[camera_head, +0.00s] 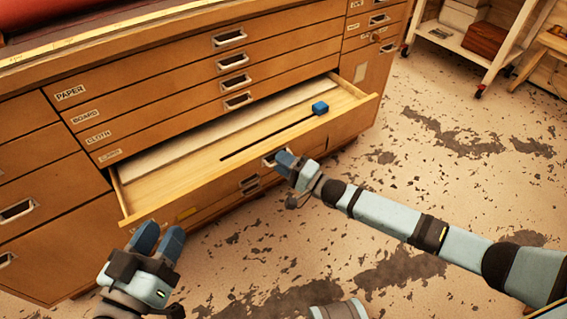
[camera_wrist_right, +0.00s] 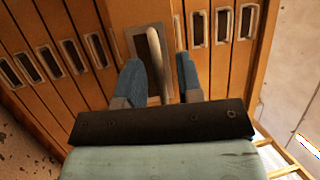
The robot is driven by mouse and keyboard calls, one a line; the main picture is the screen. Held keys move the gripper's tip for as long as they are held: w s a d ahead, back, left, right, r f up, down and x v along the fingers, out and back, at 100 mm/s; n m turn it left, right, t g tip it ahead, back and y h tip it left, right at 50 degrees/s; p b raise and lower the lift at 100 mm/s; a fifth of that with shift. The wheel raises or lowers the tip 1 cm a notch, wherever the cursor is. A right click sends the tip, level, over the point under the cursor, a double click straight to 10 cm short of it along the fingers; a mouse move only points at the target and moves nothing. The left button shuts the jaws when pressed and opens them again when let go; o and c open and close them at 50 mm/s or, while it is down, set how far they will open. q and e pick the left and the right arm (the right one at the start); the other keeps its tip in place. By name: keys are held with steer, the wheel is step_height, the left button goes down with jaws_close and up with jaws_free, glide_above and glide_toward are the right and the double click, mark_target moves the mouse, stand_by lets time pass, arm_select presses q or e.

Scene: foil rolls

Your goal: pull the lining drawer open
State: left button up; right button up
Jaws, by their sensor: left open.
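My right gripper (camera_head: 284,163) is at the handle on the drawer front. In the right wrist view its fingers (camera_wrist_right: 160,82) are apart, on either side of the metal handle (camera_wrist_right: 153,62), with a gap visible on the right. My left gripper (camera_head: 158,240) is open and empty, in front of the drawer's left corner.
Shut drawers labelled paper, board and cloth are above the open one. More drawers are left and below. A white wheeled cart (camera_head: 470,45) stands at the back right.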

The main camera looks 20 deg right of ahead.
arm_select(q)
steer(key=r+p, duration=0.1)
steer(key=r+t+p, duration=0.1)
steer(key=r, duration=0.1)
steer(key=r+t+p, duration=0.1)
steer(key=r, duration=0.1)
steer(key=shift+s+a+r+n+p, duration=0.1)
steer(key=shift+s+a+n+p, duration=0.05)
steer(key=shift+a+n+p, duration=0.15)
arm_select(e)
steer(key=v, duration=1.4)
steer(key=shift+a, duration=0.1)
